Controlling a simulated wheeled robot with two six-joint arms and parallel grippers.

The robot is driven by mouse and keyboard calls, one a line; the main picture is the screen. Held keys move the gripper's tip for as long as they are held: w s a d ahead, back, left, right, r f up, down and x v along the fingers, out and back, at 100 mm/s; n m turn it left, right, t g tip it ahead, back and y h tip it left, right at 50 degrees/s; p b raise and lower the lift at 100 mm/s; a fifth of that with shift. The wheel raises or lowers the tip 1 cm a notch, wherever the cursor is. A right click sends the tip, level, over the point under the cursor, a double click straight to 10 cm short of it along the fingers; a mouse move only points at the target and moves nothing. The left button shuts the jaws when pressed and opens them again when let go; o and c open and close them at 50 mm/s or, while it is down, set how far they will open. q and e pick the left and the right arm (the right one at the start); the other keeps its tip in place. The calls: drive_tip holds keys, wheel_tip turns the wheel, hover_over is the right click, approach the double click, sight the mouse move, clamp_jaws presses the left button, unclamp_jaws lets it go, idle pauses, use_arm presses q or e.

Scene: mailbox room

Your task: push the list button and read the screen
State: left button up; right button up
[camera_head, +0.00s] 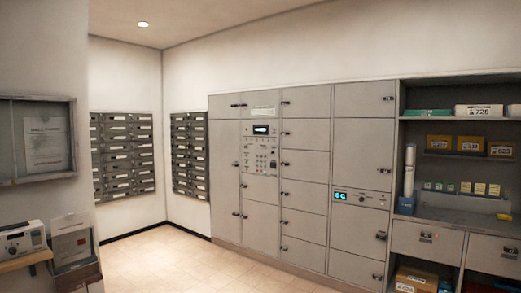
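No button marked as a list button can be made out at this size. The grey locker wall has a control panel (260,157) with a small lit screen (261,129) near its top and small keys below; its text is too small to read. A second small display (341,196) glows cyan on a locker strip to the right, reading something like "EC" or "E6", with small controls beside it. A pale device (22,240) with a dark front window and knobs sits on a shelf at the lower left. Neither of my grippers is in view.
Mailbox banks (123,155) hang in the far left corner. A notice case (38,140) is on the left wall, above a grey box (72,243). Open shelves (460,155) with parcels stand right. The tiled floor (180,265) before the lockers is clear.

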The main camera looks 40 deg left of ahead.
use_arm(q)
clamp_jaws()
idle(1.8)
